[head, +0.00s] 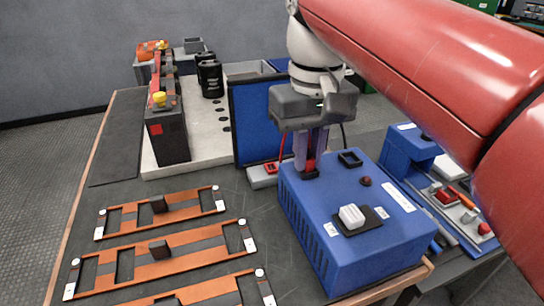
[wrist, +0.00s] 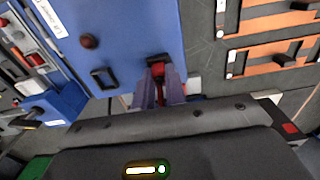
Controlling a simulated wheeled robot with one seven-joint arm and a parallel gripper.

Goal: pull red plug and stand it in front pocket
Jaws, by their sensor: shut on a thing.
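My gripper (head: 310,163) points down over the top of the blue box (head: 355,260) and is shut on the red plug (head: 311,161). In the wrist view the red plug (wrist: 158,72) shows between the fingertips (wrist: 160,88). The plug is at a black-rimmed pocket (head: 309,174) near the box's left edge; I cannot tell how deep it sits. A second black-rimmed pocket (head: 350,159) on the box top looks empty. It also shows in the wrist view (wrist: 103,78). The fingers partly hide the plug.
A white block on a black plate (head: 352,216) and a dark red button (head: 365,181) are on the box top. A blue panel (head: 258,120) stands close behind my gripper. Orange frames (head: 160,255) lie left on the dark table. A parts tray (head: 455,205) is right.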

